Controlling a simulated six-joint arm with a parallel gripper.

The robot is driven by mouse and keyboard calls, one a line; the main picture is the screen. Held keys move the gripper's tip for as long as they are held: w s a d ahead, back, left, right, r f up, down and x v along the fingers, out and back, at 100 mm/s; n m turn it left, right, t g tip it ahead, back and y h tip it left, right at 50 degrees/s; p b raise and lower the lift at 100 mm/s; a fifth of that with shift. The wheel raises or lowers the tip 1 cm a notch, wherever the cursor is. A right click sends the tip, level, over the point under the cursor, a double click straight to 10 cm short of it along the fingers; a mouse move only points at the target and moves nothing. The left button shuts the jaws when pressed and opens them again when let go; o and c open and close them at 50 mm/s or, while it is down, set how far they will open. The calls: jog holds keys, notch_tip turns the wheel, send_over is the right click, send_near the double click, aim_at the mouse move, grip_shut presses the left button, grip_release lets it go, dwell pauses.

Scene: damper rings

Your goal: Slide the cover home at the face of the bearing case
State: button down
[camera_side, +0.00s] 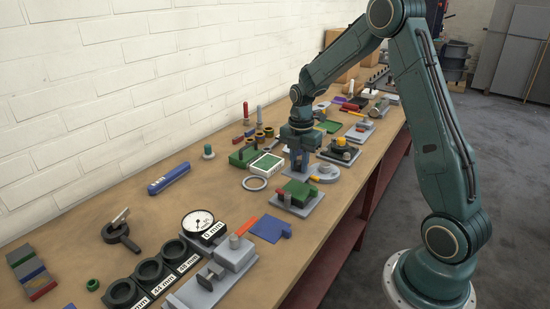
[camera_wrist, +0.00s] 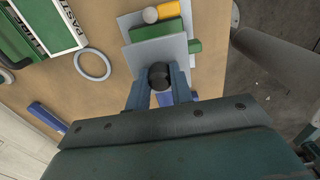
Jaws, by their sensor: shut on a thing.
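In the wrist view, my gripper (camera_wrist: 159,82) is shut on a dark round knob (camera_wrist: 159,72) between its two blue fingers. The knob stands on a flat grey plate (camera_wrist: 150,53), which looks like the cover. A green block (camera_wrist: 195,46), which looks like the bearing case, shows past the plate's edge on a light grey base (camera_wrist: 128,20). The plate overlaps the block in this view; I cannot tell whether they touch. In the side view, my gripper (camera_side: 299,168) is just behind the green block (camera_side: 298,188); the knob and plate are not clear there.
A loose ring (camera_side: 255,184) and a paste box (camera_side: 266,165) lie to the left. A round grey part (camera_side: 323,173) is close on the right. A blue plate (camera_side: 268,228) lies in front.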

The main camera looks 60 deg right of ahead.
jog(key=shift+f, duration=1.1)
jog(key=shift+f, duration=0.4)
jog(key=shift+f, duration=1.15)
jog(key=shift+f, duration=0.4)
jog(key=c, duration=1.1)
grip_release()
jog(key=shift+c, duration=0.2)
notch_tip(320, 180, up, 12)
jog(key=shift+r, duration=0.9)
